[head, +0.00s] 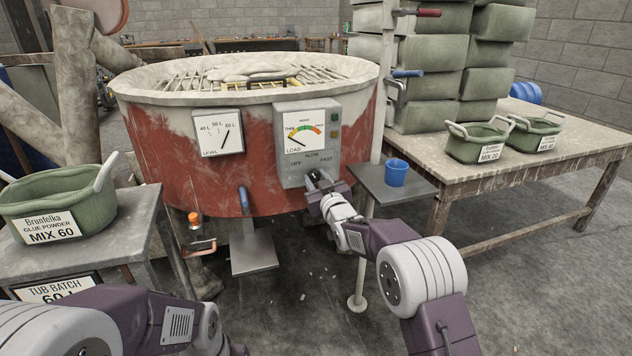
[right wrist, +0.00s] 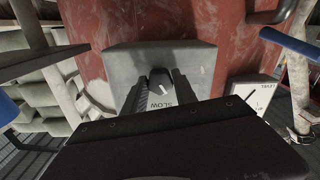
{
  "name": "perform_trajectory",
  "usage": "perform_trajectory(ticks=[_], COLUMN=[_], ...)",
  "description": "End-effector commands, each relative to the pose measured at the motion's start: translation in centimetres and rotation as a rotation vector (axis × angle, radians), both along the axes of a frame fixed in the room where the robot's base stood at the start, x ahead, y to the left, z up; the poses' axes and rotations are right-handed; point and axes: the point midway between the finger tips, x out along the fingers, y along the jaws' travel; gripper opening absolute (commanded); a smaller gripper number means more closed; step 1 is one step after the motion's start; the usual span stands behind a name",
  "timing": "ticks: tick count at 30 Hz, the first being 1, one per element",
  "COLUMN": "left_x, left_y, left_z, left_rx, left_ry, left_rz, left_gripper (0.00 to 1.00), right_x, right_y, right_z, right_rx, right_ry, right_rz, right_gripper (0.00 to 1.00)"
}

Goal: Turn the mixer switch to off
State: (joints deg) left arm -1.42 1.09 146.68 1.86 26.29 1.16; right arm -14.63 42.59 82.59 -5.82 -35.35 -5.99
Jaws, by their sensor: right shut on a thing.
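The mixer (head: 160,150) is a big red and cream tub with a grey control box (head: 333,150) on its front. The box has a load dial (head: 305,132) and a switch marked OFF, SLOW and FAST. The knob's white mark appears to point roughly towards SLOW. My left arm shows at bottom left; its gripper is not visible.
A small grey stand with a blue cup (head: 396,172) is right of the switch, close to my right arm. A level gauge (head: 218,133) is left of the box. A green tub (head: 90,205) sits on the left table; two more are on the right table (head: 600,140).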

Motion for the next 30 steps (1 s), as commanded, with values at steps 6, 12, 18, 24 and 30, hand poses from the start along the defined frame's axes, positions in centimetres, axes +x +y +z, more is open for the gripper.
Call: perform_trajectory(ticks=[6, 12, 18, 24, 30], left_x=[0.0, 0.0, 0.0, 0.0, 0.0], left_y=[0.0, 0.0, 0.0, -0.01, 0.0], left_z=[-0.48, -0.68, -0.76, -0.77, -0.76], left_rx=[0.0, 0.0, 0.0, 0.0, 0.0], left_ry=[0.0, 0.0, 0.0, 0.0, 0.0], left_rz=[0.0, 0.0, 0.0, 0.0, 0.0], left_gripper=[0.36, 0.36, 0.36, 0.36, 0.36], right_x=[-0.01, -0.01, -0.01, -0.01, -0.02], right_y=[0.0, 0.01, 0.01, 0.01, 0.02], right_z=[-0.12, -0.11, -0.11, -0.1, -0.11], right_rx=[-0.134, -0.217, -0.255, -0.266, -0.266], right_ry=[-0.043, -0.068, -0.08, -0.084, -0.084], right_rz=[0.0, 0.001, 0.001, 0.001, 0.001], right_gripper=[0.0, 0.0, 0.0, 0.0, 0.0])
